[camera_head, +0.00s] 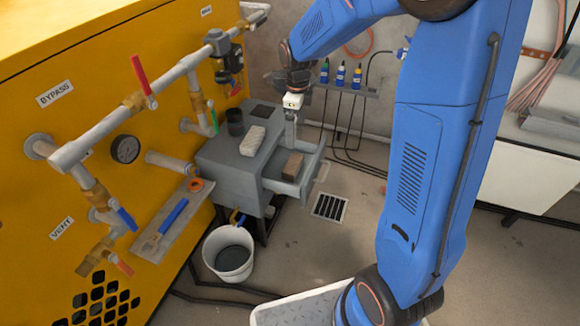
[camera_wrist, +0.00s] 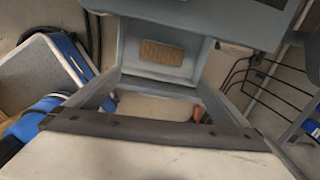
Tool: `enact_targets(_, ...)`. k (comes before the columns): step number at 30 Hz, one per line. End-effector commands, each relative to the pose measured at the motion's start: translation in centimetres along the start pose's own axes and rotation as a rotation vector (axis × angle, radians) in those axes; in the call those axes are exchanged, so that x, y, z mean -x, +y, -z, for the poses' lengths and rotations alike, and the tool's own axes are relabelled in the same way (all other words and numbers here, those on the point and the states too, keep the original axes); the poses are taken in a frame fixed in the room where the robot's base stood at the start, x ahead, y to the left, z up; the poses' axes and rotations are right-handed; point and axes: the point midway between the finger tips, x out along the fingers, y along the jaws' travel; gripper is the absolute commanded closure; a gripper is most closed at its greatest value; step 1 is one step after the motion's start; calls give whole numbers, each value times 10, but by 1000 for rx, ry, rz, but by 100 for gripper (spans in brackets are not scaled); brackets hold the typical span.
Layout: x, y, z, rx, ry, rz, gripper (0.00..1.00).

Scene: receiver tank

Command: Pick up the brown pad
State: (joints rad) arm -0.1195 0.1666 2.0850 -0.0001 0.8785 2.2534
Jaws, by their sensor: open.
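The brown pad (camera_head: 292,165) lies inside the open drawer (camera_head: 312,172) of the grey cabinet (camera_head: 222,158). In the wrist view the brown pad (camera_wrist: 161,52) shows as a speckled tan block against the drawer floor (camera_wrist: 130,62). My gripper (camera_head: 291,128) hangs pointing down above the drawer, apart from the pad. In the wrist view its two fingers (camera_wrist: 160,84) are spread with nothing between them. The pad appears beyond the fingertips.
A pale grey block (camera_head: 253,140) and a dark cup (camera_head: 234,122) stand on the cabinet top. A bucket (camera_head: 229,254) stands on the floor. Yellow panel (camera_head: 60,120) with pipes and valves is at left. A bottle rack (camera_head: 350,91) is behind. Floor around the drain grate (camera_head: 330,207) is clear.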

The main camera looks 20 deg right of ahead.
Motion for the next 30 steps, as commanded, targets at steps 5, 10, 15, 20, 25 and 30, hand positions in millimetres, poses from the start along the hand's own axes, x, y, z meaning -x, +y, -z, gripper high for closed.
enact_targets(5,-12,-5,-7,-63,8,-9,0)
enact_targets(10,-33,-5,-6,-68,10,-12,0)
enact_targets(15,-63,-4,-6,-67,10,-12,0)
enact_targets(20,-91,-4,-6,-66,10,-11,0)
enact_targets(25,-118,-4,-6,-66,10,-11,0)
enact_targets(30,-130,-4,-6,-65,8,-9,0)
